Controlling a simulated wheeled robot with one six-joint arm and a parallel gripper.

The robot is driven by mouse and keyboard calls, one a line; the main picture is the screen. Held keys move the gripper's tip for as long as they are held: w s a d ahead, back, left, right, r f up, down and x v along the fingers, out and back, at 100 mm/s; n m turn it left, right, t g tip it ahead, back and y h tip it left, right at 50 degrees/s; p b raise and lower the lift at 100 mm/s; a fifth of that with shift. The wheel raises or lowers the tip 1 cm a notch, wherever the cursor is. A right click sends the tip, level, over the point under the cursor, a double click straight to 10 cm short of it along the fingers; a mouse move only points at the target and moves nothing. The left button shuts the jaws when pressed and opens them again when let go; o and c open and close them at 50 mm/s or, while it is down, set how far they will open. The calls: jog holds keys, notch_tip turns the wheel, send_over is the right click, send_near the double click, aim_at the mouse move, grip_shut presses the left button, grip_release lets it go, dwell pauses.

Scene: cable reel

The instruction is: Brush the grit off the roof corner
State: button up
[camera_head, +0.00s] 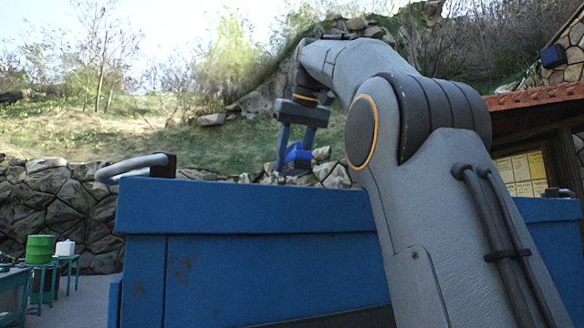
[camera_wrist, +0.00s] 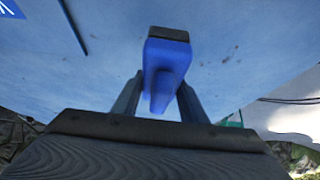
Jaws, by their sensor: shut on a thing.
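My gripper (camera_head: 295,150) is shut on a blue brush-like tool (camera_head: 298,158), held above or beyond the top edge of the blue container (camera_head: 245,208). In the wrist view the blue tool (camera_wrist: 165,58) sits between the two fingers, with a dark strip across its far end. Below it is a pale blue surface (camera_wrist: 260,30), which looks like the container's roof. Small dark specks (camera_wrist: 230,53) lie on it, right of the tool. I cannot tell whether the tool touches the surface. The head view does not show the roof's top.
A grey handle (camera_head: 135,165) stands at the container's top left corner. A green drum (camera_head: 40,249) and a white canister (camera_head: 65,247) stand at lower left. A stone wall (camera_head: 55,205) runs behind. A tiled-roof shelter (camera_head: 535,97) is at right.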

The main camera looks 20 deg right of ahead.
jog(key=shift+w+r, duration=0.1)
jog(key=shift+r, duration=1.35)
